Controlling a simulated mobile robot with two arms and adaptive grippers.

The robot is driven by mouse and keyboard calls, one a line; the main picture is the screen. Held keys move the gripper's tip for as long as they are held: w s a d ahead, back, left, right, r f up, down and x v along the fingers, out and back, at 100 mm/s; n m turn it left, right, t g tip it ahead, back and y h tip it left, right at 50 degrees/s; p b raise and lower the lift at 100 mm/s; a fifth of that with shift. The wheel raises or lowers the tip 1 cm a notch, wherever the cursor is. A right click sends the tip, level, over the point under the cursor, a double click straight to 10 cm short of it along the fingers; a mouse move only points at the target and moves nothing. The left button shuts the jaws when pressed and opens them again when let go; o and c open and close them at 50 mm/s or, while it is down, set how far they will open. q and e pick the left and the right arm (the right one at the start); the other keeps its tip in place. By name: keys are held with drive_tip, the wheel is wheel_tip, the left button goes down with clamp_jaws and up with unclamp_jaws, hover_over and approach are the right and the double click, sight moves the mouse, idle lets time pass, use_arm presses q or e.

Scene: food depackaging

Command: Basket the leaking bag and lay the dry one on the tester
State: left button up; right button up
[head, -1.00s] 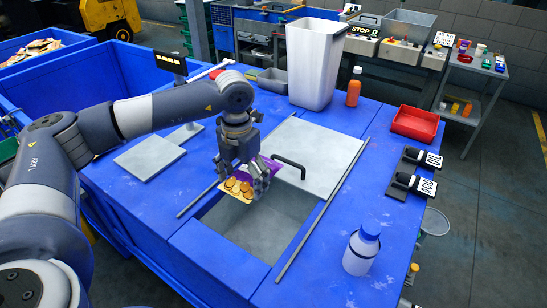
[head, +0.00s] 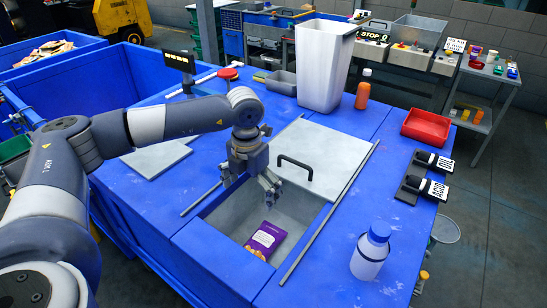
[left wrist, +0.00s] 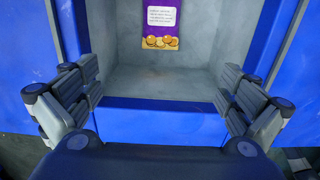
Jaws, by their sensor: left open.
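A purple bag (head: 266,240) with a white label and a picture of round biscuits lies in the grey open well (head: 225,217) sunk in the blue table. The bag also shows at the top of the left wrist view (left wrist: 160,22), label side up. My left gripper (head: 250,187) is above the well, open and empty, apart from the bag. Its spread fingers frame the left wrist view. A flat grey plate (head: 155,160), perhaps the tester, lies on the table to the left, partly behind my arm. I see no second bag and cannot tell whether this one leaks.
A grey lid (head: 325,155) with a black handle sits between rails behind the well. A tall white bin (head: 322,65), orange bottle (head: 363,90), red tray (head: 425,126) and white bottle (head: 370,252) stand around it. A small display (head: 175,62) stands behind my arm.

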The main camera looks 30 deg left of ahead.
use_arm(q)
wheel_tip(320, 180, up, 12)
idle(0.6)
